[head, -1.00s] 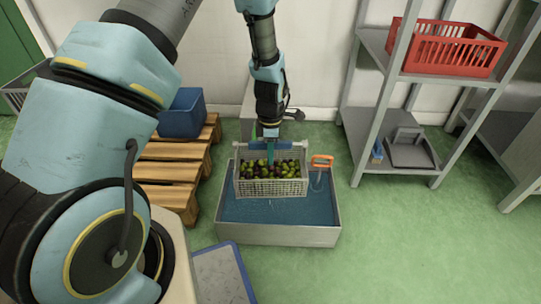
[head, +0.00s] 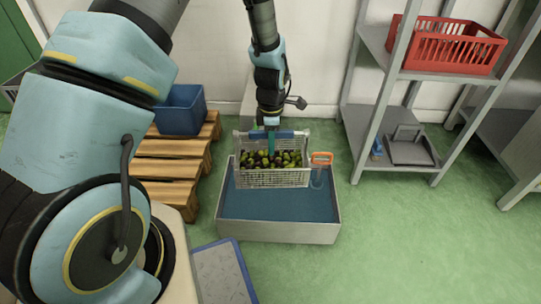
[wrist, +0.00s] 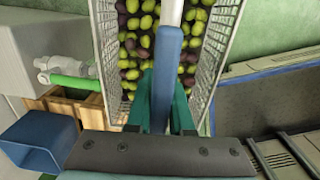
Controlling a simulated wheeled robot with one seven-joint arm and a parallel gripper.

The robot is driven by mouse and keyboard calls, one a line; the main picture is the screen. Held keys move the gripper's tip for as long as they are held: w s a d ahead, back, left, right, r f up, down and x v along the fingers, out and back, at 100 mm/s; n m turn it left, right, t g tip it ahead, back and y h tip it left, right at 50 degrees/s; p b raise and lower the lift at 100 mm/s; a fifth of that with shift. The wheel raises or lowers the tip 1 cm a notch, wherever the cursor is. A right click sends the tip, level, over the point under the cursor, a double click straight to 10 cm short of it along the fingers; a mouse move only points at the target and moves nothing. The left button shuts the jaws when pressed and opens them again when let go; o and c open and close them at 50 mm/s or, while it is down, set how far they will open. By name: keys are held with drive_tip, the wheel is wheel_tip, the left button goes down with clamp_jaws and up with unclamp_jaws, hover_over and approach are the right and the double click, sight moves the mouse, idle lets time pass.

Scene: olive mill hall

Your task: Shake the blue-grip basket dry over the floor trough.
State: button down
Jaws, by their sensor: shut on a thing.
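The blue-grip basket (head: 272,178) is a wire basket filled with green and dark olives. It hangs above the back part of the floor trough (head: 278,233), a grey metal tub with blue water in it. My gripper (head: 272,143) is shut on the blue grip of the basket from above. In the wrist view the gripper's green fingers (wrist: 162,105) close around the blue grip (wrist: 167,70), with olives and wire walls (wrist: 228,40) below. The gap between the basket's bottom and the water is hard to judge.
An orange-handled thing (head: 321,158) stands at the trough's right rim. A wooden pallet (head: 170,165) with a blue bin (head: 181,110) is on the left. A shelf rack with a red crate (head: 452,45) stands right. Green floor is clear right of the trough.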

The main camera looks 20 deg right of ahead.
sight(270, 165)
drive_tip(key=shift+s+a+f, duration=0.1)
drive_tip(key=shift+a+f, duration=0.05)
drive_tip(key=shift+f, duration=1.2)
drive_tip(key=shift+s+a+f, duration=0.1)
drive_tip(key=shift+f, duration=1.2)
drive_tip(key=shift+w+d+f, duration=0.1)
drive_tip(key=shift+w+d, duration=0.05)
drive_tip(key=shift+w, duration=0.05)
wheel_tip(270, 165, up, 5)
drive_tip(key=shift+s+r, duration=0.1)
wheel_tip(270, 165, down, 6)
drive_tip(key=shift+r, duration=0.15)
wheel_tip(270, 165, up, 5)
drive_tip(key=shift+d+r, duration=0.1)
drive_tip(key=shift+r, duration=0.05)
drive_tip(key=shift+f, duration=0.2)
drive_tip(key=f, duration=0.4)
drive_tip(key=shift+a, duration=0.25)
drive_tip(key=shift+d+f, duration=0.15)
drive_tip(key=shift+f, duration=0.05)
wheel_tip(270, 165, up, 5)
drive_tip(key=shift+r, duration=0.15)
wheel_tip(270, 165, down, 5)
drive_tip(key=shift+f, duration=0.35)
drive_tip(key=shift+r, duration=0.2)
